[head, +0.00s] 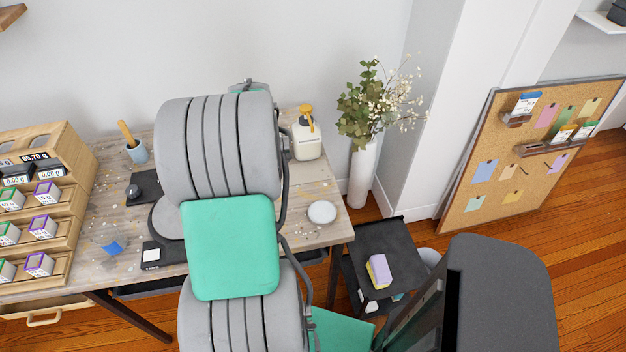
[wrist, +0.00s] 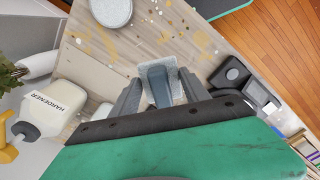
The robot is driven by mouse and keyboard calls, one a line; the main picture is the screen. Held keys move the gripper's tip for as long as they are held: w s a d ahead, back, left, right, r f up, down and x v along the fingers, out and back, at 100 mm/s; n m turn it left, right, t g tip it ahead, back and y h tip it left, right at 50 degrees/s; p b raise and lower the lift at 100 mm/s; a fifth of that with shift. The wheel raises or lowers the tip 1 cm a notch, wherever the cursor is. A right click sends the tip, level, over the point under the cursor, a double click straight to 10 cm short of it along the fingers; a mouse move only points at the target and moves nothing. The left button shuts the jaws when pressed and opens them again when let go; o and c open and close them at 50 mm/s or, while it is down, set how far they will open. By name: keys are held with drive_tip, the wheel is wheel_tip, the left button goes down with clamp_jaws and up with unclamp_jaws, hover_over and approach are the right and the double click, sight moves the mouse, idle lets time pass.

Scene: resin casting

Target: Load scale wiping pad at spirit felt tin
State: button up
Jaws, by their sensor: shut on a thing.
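My gripper (wrist: 160,92) shows in the wrist view with its two grey fingers shut on a blue-grey block, which I take to be the wiping pad (wrist: 157,80). A pale, speckled square shows around or behind the block; I cannot tell whether it is part of it. A round whitish disc, likely the felt tin (wrist: 110,10), lies on the table apart from the gripper, and it also shows at the table's right in the head view (head: 322,212). In the head view my arm hides the gripper and the pad. A black scale (head: 164,254) bears a small white square.
The hardener bottle (head: 306,138) with a yellow pump stands at the table's back right. A cup with blue inside (head: 109,240), a brush pot (head: 137,150) and a wooden rack (head: 75,160) are left. A black side stand (head: 385,245) holds a sponge (head: 379,271).

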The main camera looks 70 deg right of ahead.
drive_tip(key=s+d+f+p, duration=0.15)
drive_tip(key=s+d, duration=0.25)
drive_tip(key=s, duration=1)
drive_tip(key=b, duration=0.4)
hover_over(324, 212)
drive_tip(key=shift+m, duration=0.3)
drive_tip(key=shift+f, duration=2.95)
drive_tip(key=shift+f+b, duration=0.5)
drive_tip(key=shift+f, duration=0.1)
wheel_tip(324, 212, up, 7)
drive_tip(key=p, duration=0.5)
